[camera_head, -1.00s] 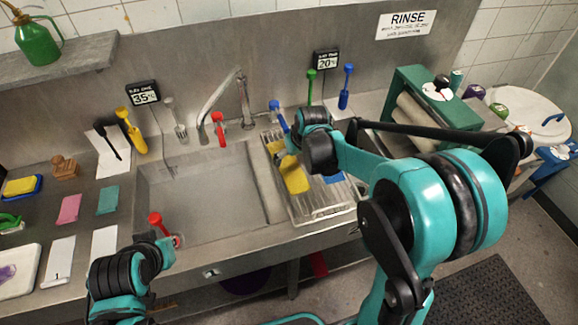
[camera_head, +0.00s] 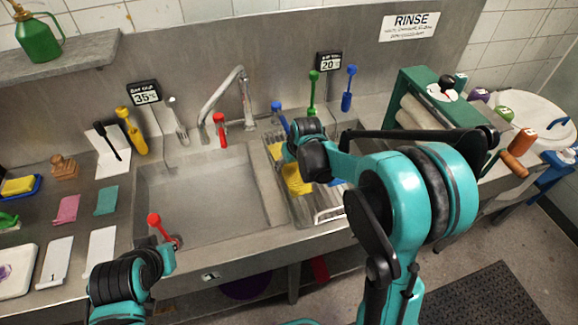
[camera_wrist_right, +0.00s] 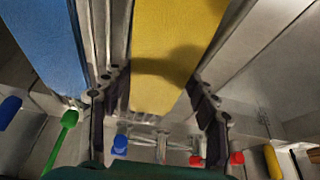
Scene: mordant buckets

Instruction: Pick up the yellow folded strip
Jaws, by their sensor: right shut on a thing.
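The yellow folded strip (camera_head: 296,181) is at the drying rack (camera_head: 303,213) right of the sink, partly hidden by my right wrist in the head view. In the right wrist view, the strip (camera_wrist_right: 172,45) lies between the two dark fingers of my right gripper (camera_wrist_right: 157,88), which is shut on it. I cannot tell whether it is clear of the rack. A blue strip (camera_wrist_right: 42,42) lies to the left there, apart from the fingers. My left arm is at the bottom left of the head view; its fingers cannot be made out.
The sink (camera_head: 205,195) is empty. A red-handled lever (camera_head: 155,220) stands at its front edge near my left arm. Blue (camera_head: 280,115) and green (camera_head: 313,88) handles stand behind the rack. A green roller machine (camera_head: 412,92) stands to the right.

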